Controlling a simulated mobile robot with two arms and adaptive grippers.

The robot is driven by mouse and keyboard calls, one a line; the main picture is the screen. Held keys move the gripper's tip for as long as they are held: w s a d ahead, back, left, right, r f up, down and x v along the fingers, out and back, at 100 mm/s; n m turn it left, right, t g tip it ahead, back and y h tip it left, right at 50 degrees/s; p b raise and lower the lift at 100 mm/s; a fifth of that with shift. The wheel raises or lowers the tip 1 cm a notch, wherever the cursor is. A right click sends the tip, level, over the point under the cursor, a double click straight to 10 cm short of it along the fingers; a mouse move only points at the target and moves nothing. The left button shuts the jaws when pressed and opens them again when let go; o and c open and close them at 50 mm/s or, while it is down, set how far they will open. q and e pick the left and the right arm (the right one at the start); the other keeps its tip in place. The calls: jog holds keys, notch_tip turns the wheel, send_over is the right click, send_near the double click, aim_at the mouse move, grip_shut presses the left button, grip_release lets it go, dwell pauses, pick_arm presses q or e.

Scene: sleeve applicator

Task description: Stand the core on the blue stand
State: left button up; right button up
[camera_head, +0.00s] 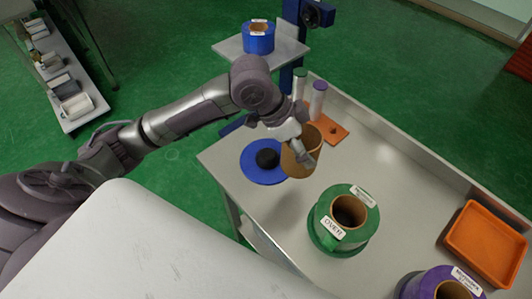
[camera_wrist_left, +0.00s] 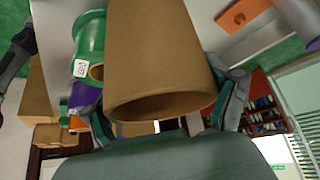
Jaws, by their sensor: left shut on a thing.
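The core is a brown cardboard tube (camera_head: 300,158), open at its top, held by my left gripper (camera_head: 303,146). In the left wrist view the core (camera_wrist_left: 160,55) fills the middle, between the two fingers (camera_wrist_left: 165,115). The blue stand (camera_head: 250,172) is a flat blue disc with a black round plug (camera_head: 267,158) in its middle, near the table's left corner. The core is just right of the plug and overlaps the disc's right edge in the head view. I cannot tell whether its lower end touches anything. My right gripper is not in view.
On the grey table (camera_head: 400,200) stand a labelled green roll (camera_head: 325,230), a purple roll (camera_head: 410,285) and an orange tray (camera_head: 485,240). Behind the core are an orange plate (camera_head: 333,128) and thin upright rolls (camera_head: 317,100). A blue roll (camera_head: 258,42) sits on a platform beyond.

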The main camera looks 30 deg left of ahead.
pick_arm(q)
jog(key=shift+m+g, duration=0.3)
jog(key=shift+m, duration=0.2)
jog(key=w+a+f, duration=0.1)
jog(key=a+f, duration=0.1)
jog(key=a, duration=0.1)
jog(key=w+a+f, duration=0.1)
jog(key=a+f, duration=0.1)
jog(key=a, duration=0.2)
jog(key=w+a+f+p, duration=0.1)
jog(key=w+a+f, duration=0.1)
jog(key=a, duration=0.1)
jog(key=shift+a+f, duration=0.15)
jog(key=shift+f, duration=0.1)
notch_tip(320, 180, down, 3)
jog(key=shift+s+a+f+p, duration=0.1)
jog(key=shift+f+p, duration=0.1)
jog(key=shift+p, duration=0.2)
jog(key=shift+f, duration=0.4)
jog(key=o, duration=1.3)
jog(key=shift+o, duration=0.2)
